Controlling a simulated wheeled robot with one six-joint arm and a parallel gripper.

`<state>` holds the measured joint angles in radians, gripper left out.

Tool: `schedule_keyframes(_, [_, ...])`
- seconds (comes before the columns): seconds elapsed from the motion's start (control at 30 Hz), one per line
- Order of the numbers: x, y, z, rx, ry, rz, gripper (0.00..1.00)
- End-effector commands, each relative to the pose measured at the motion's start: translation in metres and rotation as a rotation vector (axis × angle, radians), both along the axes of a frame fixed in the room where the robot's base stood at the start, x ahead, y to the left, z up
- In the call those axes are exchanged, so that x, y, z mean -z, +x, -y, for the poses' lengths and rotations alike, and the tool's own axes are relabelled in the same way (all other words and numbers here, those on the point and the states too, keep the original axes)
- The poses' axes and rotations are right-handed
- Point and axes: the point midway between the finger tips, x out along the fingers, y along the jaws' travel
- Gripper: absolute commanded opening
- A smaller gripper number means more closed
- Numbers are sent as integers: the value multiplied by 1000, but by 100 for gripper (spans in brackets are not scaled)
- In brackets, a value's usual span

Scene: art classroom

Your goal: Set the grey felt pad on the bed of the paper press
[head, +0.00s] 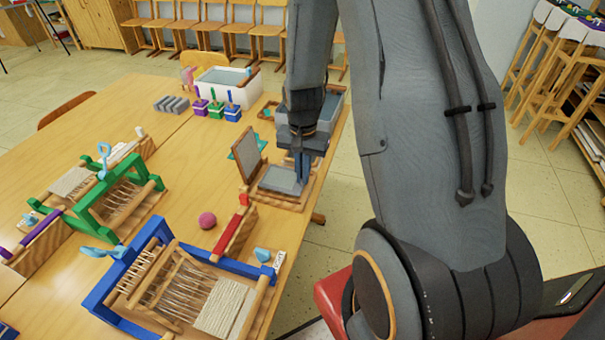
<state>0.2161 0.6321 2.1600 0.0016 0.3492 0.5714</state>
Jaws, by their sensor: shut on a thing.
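The grey felt pad (279,180) is a flat grey square at the table's right edge. It lies over or just above the wooden bed of the paper press (285,201); I cannot tell whether it touches the bed. A wood-framed grey panel (246,155) stands tilted up at the left side of the press. My gripper (301,179) points down at the pad's right edge and is shut on it. The fingertips are small here, and the arm hides part of the area behind.
A white tub (229,92) and a grey tub (333,108) stand behind the press. Purple, green and blue stamp-like blocks (216,110) are left of it. A blue-framed loom (150,240), a green-framed loom (85,210) and a pink ball (207,220) are nearer.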

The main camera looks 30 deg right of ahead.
Motion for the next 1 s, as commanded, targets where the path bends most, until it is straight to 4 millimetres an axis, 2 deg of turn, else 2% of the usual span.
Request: schedule_keyframes(1.0, [12, 0, 0, 0, 0, 0, 0])
